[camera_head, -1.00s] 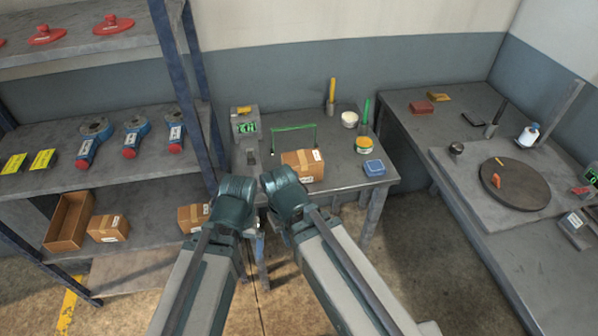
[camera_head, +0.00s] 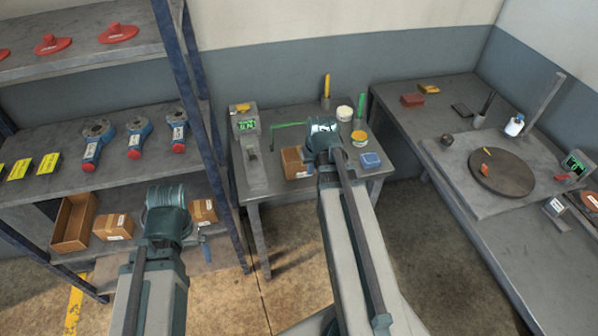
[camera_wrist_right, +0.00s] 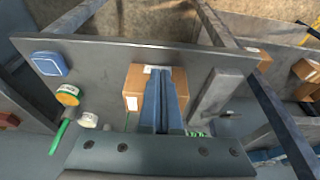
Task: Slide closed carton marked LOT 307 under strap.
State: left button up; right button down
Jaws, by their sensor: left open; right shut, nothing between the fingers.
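A closed brown carton (camera_head: 293,163) with a white label lies on the grey table; its lot number is too small to read. The green strap (camera_head: 288,125) forms a low arch over the table just behind it. My right gripper (camera_head: 323,140) is at the carton's right side in the head view, its fingers hidden behind the wrist. In the right wrist view, the shut, empty fingers (camera_wrist_right: 165,85) overlap the carton (camera_wrist_right: 138,80); I cannot tell whether they touch it. My left gripper (camera_head: 203,246) is open, low in front of the shelf, largely hidden by its wrist.
A blue box (camera_head: 370,160), a yellow-topped tub (camera_head: 358,138) and a white tub (camera_head: 344,113) stand right of the strap. A display unit (camera_head: 245,121) stands at the table's back left. More cartons (camera_head: 114,227) and an open box (camera_head: 74,222) sit on the lower shelf.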

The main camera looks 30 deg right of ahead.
jog(key=shift+f, duration=0.15)
jog(key=b+x, duration=1)
jog(key=shift+f, duration=0.15)
jog(key=w, duration=0.2)
jog(key=shift+w+d+r, duration=0.25)
jog(key=shift+w+d, duration=0.1)
jog(key=shift+w, duration=0.05)
jog(key=shift+w+d, duration=0.1)
jog(key=shift+w, duration=0.4)
jog(key=w+d, duration=0.1)
jog(key=w, duration=0.3)
jog(key=w+d, duration=0.1)
jog(key=w, duration=0.4)
jog(key=w+d, duration=0.1)
jog(key=w, duration=0.3)
jog(key=shift+w+d, duration=0.15)
jog(key=shift+w, duration=0.2)
jog(key=shift+s, duration=0.1)
jog(key=shift+s, duration=0.15)
